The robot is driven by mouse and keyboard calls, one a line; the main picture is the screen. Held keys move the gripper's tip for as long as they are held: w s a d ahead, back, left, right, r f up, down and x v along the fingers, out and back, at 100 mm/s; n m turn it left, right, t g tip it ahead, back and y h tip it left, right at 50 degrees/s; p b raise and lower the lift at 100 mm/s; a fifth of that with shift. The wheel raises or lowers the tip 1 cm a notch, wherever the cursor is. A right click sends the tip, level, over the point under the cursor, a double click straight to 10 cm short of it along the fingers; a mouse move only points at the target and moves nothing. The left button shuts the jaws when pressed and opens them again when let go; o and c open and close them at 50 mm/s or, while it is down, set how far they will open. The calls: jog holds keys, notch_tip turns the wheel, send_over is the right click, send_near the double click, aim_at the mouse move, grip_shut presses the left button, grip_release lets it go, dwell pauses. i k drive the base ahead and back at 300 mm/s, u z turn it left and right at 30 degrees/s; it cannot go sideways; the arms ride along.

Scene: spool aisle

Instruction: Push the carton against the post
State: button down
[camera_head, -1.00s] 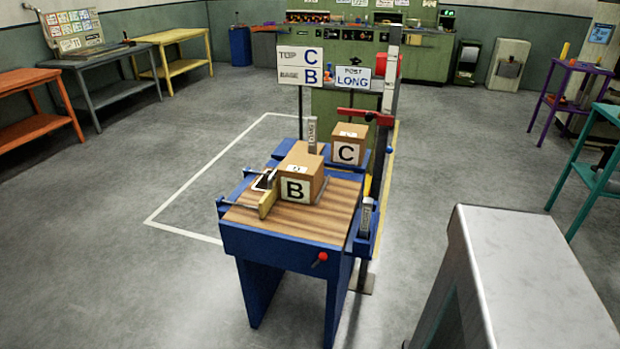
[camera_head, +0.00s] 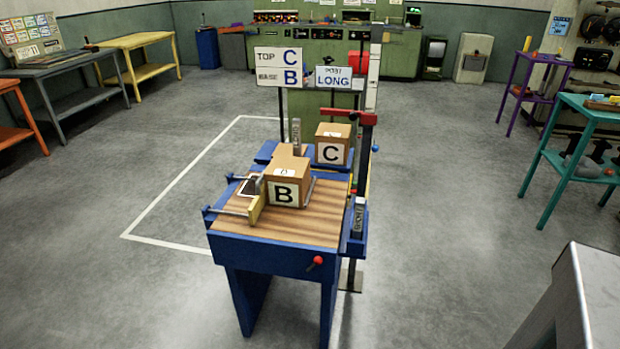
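A brown carton marked B (camera_head: 286,193) stands on the wooden top of a blue bench (camera_head: 270,247). A yellow plate (camera_head: 257,207) with a grey rod stands at the carton's left side; I cannot tell whether they touch. A short grey upright post (camera_head: 296,135) rises behind carton B; its foot is hidden and any gap is unclear. Another grey post, labelled SHORT (camera_head: 358,217), sits in a blue holder at the bench's right side. A second carton marked C (camera_head: 332,145) stands behind, on a blue surface. My gripper is not in view.
Signs read TOP C, a partly unclear line with B (camera_head: 280,68), and POST LONG (camera_head: 333,77). A tall column with a red arm (camera_head: 347,115) stands at the bench's right. A grey block (camera_head: 575,305) fills the lower right corner. The floor around the bench is mostly clear.

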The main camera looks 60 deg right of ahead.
aim_at(287, 180)
jog(key=u, duration=0.7)
jog(key=k, duration=0.1)
jog(key=z, duration=2)
jog(key=k, duration=0.95)
jog(key=u, duration=0.15)
jog(key=i, duration=0.95)
jog(key=z, duration=0.05)
